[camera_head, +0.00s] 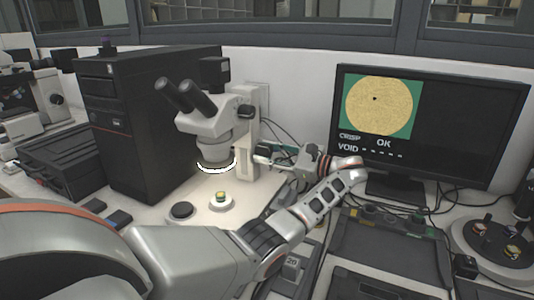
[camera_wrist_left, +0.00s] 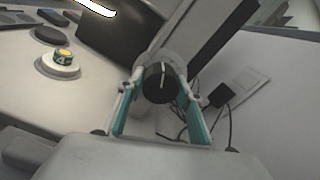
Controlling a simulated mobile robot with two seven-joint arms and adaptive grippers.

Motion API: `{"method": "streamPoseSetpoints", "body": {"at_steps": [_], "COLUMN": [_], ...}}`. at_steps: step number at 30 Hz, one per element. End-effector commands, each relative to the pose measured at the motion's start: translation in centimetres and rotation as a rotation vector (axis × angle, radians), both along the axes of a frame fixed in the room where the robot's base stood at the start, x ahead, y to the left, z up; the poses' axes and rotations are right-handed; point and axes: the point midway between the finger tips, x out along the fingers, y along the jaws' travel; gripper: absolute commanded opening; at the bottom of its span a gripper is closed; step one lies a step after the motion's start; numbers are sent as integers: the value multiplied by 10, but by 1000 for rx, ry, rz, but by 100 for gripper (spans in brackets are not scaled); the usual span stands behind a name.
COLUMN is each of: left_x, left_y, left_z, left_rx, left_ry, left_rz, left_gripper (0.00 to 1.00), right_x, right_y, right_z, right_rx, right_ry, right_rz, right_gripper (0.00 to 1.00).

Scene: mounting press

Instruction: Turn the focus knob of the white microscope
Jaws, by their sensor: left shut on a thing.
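The white microscope (camera_head: 212,122) stands at the back of the bench, its lit ring above a small round sample (camera_head: 221,196) on a white base. My left gripper (camera_head: 264,160) reaches the right side of its column. In the left wrist view the focus knob (camera_wrist_left: 160,84), black with a white line, sits between the two teal-lined fingers of the left gripper (camera_wrist_left: 159,92). The fingers are shut on the knob, one on each side. In the head view the fingers largely hide the knob. My right gripper is not in view.
A black computer tower (camera_head: 150,120) stands left of the microscope. A monitor (camera_head: 430,120) at the right shows a speckled disc with "CRISP", "OK" and "VOID". Cables and a wall socket (camera_wrist_left: 245,84) are behind the column. A black round piece (camera_head: 181,211) lies beside the sample.

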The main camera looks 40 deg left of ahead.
Motion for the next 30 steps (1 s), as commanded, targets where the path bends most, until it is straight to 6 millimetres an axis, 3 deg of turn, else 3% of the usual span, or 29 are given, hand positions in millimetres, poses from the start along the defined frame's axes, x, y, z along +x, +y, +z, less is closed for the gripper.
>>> {"method": "streamPoseSetpoints", "body": {"at_steps": [1,2,3,4,16,25,30], "left_x": [0,0,0,0,2,15,19], "left_y": [0,0,0,0,-5,-51,-66], "left_z": [0,0,0,0,0,0,0], "left_rx": [-1,-1,-1,-1,-2,-5,-2], "left_ry": [0,0,0,0,0,2,1], "left_rz": [0,0,0,0,-1,-3,-1], "left_gripper": [14,40,51,52,52,52,52], "right_x": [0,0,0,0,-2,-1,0], "right_y": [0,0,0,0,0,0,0], "right_z": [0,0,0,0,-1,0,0], "right_rx": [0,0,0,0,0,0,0], "right_ry": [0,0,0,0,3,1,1], "right_rz": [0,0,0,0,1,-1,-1], "right_gripper": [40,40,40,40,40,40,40]}}
